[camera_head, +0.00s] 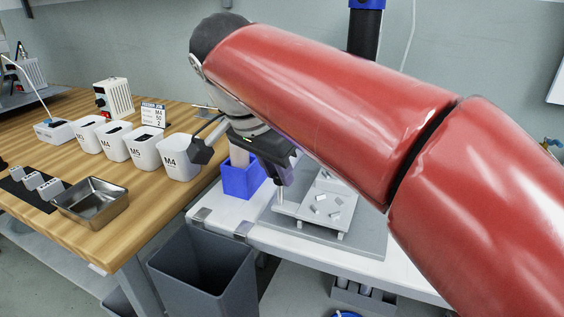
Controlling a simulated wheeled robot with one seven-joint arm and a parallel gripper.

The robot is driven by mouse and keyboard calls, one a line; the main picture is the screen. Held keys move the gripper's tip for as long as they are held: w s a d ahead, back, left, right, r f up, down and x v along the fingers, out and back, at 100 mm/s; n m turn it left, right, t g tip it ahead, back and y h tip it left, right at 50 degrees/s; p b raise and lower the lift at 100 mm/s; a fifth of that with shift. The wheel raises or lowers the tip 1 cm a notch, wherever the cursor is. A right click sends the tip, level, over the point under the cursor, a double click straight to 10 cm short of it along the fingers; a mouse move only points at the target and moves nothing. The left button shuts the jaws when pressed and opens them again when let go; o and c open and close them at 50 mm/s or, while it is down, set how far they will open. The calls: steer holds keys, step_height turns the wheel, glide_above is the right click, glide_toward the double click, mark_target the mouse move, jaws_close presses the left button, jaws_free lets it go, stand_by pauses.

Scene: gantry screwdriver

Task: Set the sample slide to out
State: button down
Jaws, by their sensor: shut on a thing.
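What looks like the sample slide is a pale plate (308,226) with several small metal blocks on it. It sits on a grey base sheet (368,240) on the white table at centre right. A thin metal post (280,197) stands at the plate's left side. My gripper (282,182) points down over that post and appears shut on its top. The fingertips are small and dark here, so the exact contact is hard to see.
A blue bin (240,180) stands just left of the gripper. A grey waste bin (205,285) stands on the floor in front, between the tables.

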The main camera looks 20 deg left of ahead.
steer(key=shift+s, duration=0.2)
steer(key=c, duration=1.3)
jaws_free()
steer(key=shift+o, duration=0.2)
steer(key=p+v, duration=0.2)
steer(key=v, duration=0.6)
steer(key=shift+f, duration=0.1)
